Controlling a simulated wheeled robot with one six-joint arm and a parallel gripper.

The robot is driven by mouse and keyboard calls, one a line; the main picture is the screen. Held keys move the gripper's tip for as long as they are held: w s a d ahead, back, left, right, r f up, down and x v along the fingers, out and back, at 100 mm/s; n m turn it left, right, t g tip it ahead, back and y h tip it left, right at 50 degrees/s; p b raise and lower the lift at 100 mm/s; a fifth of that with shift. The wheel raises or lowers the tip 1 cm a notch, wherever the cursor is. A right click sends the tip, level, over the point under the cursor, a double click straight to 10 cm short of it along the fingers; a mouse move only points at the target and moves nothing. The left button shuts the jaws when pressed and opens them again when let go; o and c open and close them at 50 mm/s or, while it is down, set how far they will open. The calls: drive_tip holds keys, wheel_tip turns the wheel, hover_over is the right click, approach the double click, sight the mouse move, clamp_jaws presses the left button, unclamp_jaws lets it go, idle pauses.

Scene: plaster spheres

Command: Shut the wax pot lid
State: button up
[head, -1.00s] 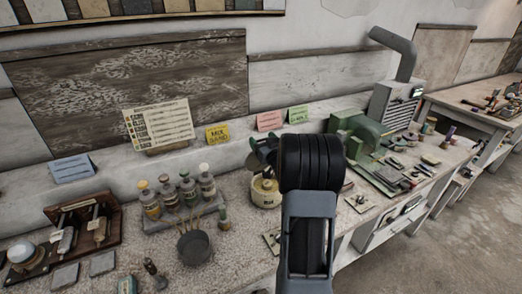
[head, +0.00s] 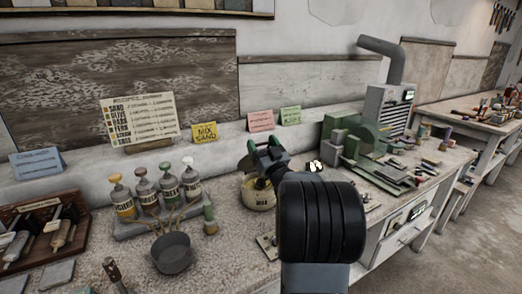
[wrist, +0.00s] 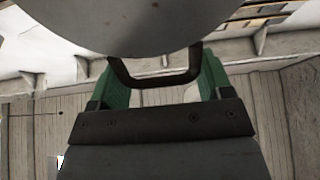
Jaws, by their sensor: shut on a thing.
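The wax pot (head: 259,196) is a squat cream-yellow pot with a dark label, standing on the bench. My gripper (head: 266,156) is right above and behind the pot's top in the head view and hides part of its rim. In the wrist view the green fingers of my gripper (wrist: 155,75) are shut on a dark U-shaped handle (wrist: 153,82). The handle joins a round grey lid (wrist: 145,22), which fills the top of that view. How far the lid is tilted from the pot's mouth cannot be told.
A green machine (head: 352,143) stands to the right. Cards (head: 261,121) line the ledge behind.

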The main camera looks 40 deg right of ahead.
idle(0.4)
drive_tip(key=o, duration=1)
drive_tip(key=shift+d, duration=0.15)
drive_tip(key=shift+c, duration=0.2)
drive_tip(key=shift+s, duration=0.1)
drive_tip(key=shift+s+f, duration=0.15)
drive_tip(key=s+a+b, duration=0.1)
drive_tip(key=s+a, duration=0.1)
drive_tip(key=s, duration=1)
drive_tip(key=shift+s+f, duration=0.15)
drive_tip(key=shift+s, duration=0.15)
